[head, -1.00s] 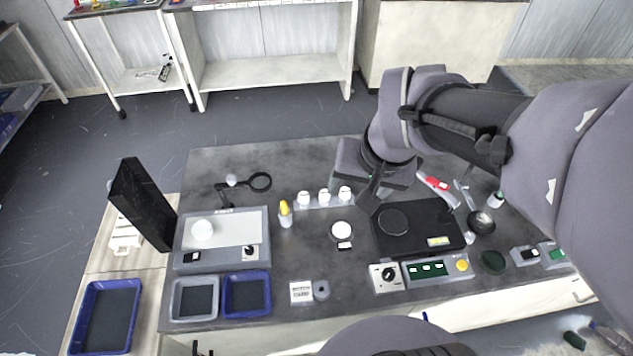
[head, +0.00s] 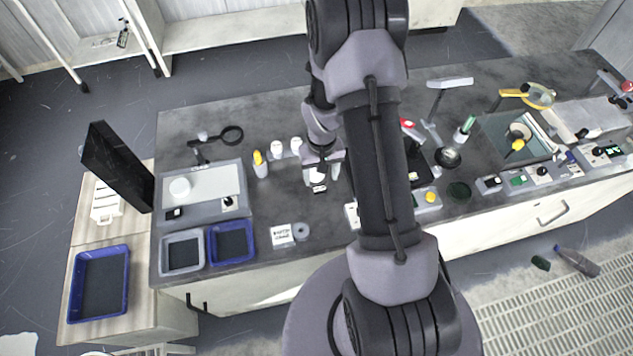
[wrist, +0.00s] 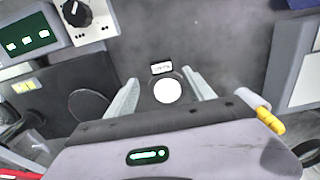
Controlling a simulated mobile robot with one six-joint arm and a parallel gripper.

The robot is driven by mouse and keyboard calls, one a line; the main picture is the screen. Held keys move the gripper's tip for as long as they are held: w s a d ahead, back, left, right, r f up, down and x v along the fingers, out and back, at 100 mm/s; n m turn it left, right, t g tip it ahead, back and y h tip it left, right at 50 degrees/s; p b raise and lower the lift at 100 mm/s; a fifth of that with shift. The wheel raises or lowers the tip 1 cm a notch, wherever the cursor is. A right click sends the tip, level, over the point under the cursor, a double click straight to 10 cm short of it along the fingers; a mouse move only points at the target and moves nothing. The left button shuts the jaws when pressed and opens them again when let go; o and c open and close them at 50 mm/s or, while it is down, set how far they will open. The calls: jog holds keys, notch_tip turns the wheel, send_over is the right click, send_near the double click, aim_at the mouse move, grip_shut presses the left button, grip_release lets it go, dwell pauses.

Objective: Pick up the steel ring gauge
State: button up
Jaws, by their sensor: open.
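My gripper (head: 323,171) is open and points down over the middle of the bench. In the wrist view its two fingers (wrist: 160,77) stand apart, with a round white-faced piece in a dark rim (wrist: 168,91) showing between them. That piece also shows under the gripper in the head view (head: 317,177), with a small label in front of it. A small grey ring (head: 301,231) lies beside a printed card, nearer the bench front. I cannot tell for certain which of these two is the steel ring gauge. The gripper holds nothing.
Two white-capped bottles (head: 278,147) and a yellow-tipped bottle (head: 260,164) stand close left of the gripper. A black platen unit (wrist: 82,98) and a control box with a knob (wrist: 85,20) lie on its other side. Grey and blue trays (head: 231,242) sit front left.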

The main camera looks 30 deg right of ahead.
aim_at(320, 188)
jog(key=f, duration=0.1)
jog(key=f+b, duration=0.1)
jog(key=f, duration=0.1)
jog(key=f+b, duration=0.1)
jog(key=f, duration=0.1)
jog(key=shift+a+f, duration=0.15)
jog(key=shift+a, duration=0.1)
jog(key=shift+c, duration=0.4)
grip_shut()
jog(key=shift+r, duration=0.2)
notch_tip(320, 188, up, 4)
jog(key=shift+f+p, duration=0.15)
jog(key=shift+p, duration=0.8)
jog(key=s+a, duration=0.1)
jog(key=s, duration=0.4)
jog(key=s+a+r+p, duration=0.1)
jog(key=s+a, duration=0.1)
jog(key=s, duration=0.3)
jog(key=s+a, duration=0.1)
jog(key=s, duration=0.4)
jog(key=shift+s+a+r+p, duration=0.1)
jog(key=shift+a+r+p, duration=0.1)
jog(key=shift+p, duration=0.1)
jog(key=shift+r+p, duration=1.75)
jog(key=shift+r, duration=0.65)
